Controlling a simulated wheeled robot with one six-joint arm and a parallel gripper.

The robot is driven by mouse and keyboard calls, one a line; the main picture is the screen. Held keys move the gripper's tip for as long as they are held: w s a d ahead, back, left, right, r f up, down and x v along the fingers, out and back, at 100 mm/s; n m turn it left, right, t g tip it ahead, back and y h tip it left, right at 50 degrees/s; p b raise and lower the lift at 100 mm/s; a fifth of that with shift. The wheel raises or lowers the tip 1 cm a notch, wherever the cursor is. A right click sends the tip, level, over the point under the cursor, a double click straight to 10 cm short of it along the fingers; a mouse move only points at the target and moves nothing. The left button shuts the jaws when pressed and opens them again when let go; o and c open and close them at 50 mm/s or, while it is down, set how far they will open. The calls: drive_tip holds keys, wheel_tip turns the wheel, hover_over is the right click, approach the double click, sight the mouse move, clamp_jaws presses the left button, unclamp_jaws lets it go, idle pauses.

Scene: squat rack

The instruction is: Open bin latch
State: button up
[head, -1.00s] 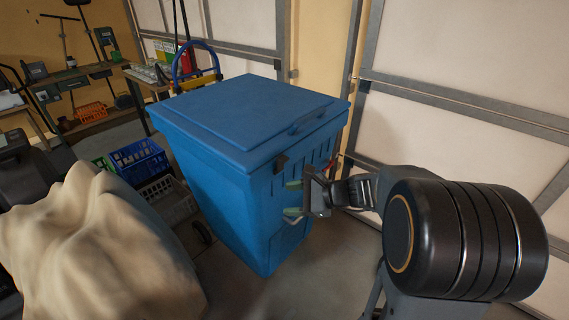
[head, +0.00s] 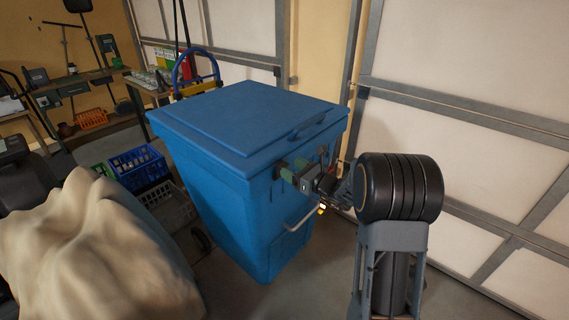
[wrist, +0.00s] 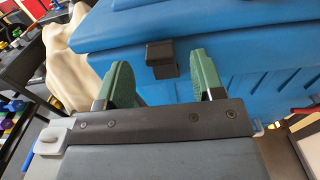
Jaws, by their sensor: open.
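A blue bin (head: 222,205) with its lid (head: 250,112) closed stands in the middle of the head view. A small dark latch (wrist: 162,58) is on the bin's side just under the lid rim in the wrist view; in the head view it (head: 280,168) is partly hidden by my gripper. My gripper (head: 290,168) is open and close to the latch. In the wrist view its two green fingers (wrist: 166,82) stand apart, with the latch between them and a little ahead. I cannot tell whether a finger touches it.
A beige cloth-covered heap (head: 90,250) stands at the left front. Blue and grey crates (head: 140,165) are left of the bin. A hand truck (head: 195,75) is behind it. A panelled garage door (head: 470,70) closes off the right. A metal handle (head: 303,213) juts from the bin's lower side.

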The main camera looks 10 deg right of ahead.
sight(287, 165)
drive_tip(key=shift+x, duration=2.1)
drive_tip(key=shift+c, duration=0.2)
drive_tip(key=shift+d, duration=0.1)
clamp_jaws()
